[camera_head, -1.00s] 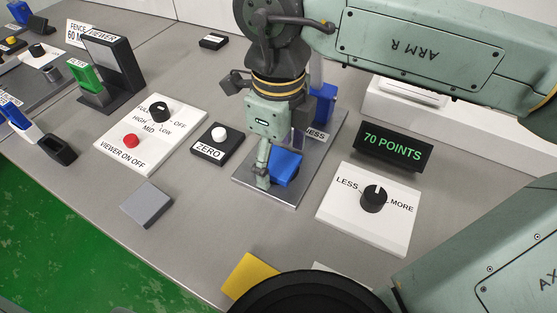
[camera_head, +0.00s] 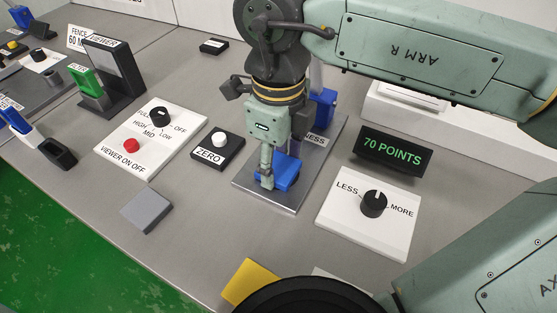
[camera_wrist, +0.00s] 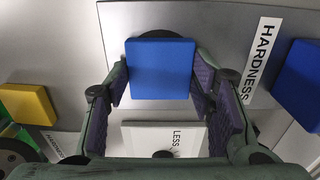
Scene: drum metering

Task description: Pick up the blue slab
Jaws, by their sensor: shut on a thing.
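The blue slab (camera_wrist: 160,69) is between the two fingers of my gripper (camera_wrist: 160,85) in the wrist view, with a finger against each side. In the head view the blue slab (camera_head: 287,172) shows partly behind my gripper (camera_head: 268,178), over the grey metal plate of the hardness station (camera_head: 290,202). My gripper is shut on the slab. I cannot tell whether the slab touches the plate or is just above it.
A blue part (camera_head: 324,108) of the hardness station stands behind my gripper. The LESS/MORE dial panel (camera_head: 374,203) and the 70 POINTS display (camera_head: 393,151) are to the right. The ZERO button box (camera_head: 218,148) is to the left. A grey slab (camera_head: 146,210) and yellow slab (camera_head: 249,282) lie nearer the front.

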